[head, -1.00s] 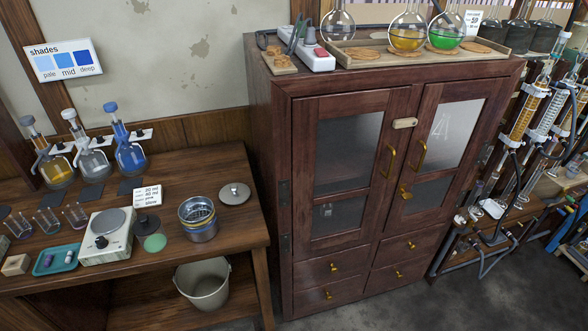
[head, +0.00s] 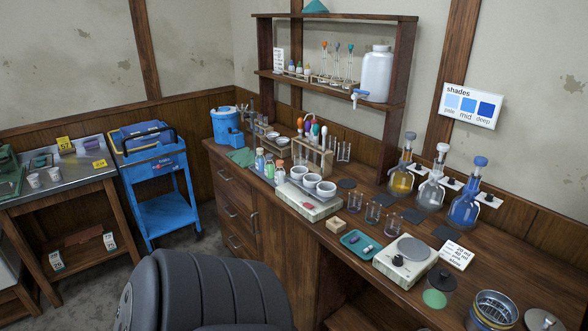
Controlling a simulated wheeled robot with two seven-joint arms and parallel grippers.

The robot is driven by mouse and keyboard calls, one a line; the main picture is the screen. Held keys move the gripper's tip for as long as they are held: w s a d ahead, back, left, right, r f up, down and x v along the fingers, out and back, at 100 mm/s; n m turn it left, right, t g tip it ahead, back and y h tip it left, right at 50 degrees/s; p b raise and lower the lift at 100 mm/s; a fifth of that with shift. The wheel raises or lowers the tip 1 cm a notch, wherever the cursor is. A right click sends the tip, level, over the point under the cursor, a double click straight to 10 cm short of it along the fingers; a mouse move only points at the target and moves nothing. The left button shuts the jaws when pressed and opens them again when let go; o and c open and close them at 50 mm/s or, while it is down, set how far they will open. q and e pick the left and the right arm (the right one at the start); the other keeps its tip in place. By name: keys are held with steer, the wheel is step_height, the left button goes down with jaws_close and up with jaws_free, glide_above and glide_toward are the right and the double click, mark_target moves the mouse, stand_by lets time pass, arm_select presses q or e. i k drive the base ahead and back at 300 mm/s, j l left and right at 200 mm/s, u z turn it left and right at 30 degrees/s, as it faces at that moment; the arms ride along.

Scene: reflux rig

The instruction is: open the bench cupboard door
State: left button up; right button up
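The wooden bench (head: 330,240) runs along the wall from the middle to the lower right. Its front has a stack of drawers (head: 232,190) with metal handles at the left end. To the right of the drawers is a plain upright wooden panel (head: 277,232); I cannot tell for sure whether it is the cupboard door, and I see no open gap there. A dark grey ribbed shape at the bottom hides the lower part of this front. Neither of my grippers is in view.
A blue cart (head: 160,180) and a metal-topped table (head: 60,175) stand to the left. Glassware, a scale (head: 405,260), bowls and flasks crowd the bench top. A shelf rack (head: 335,80) holds a white jug (head: 376,75). Some grey floor shows by the cart.

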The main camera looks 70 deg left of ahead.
mark_target(293, 255)
steer(key=u, duration=2.25)
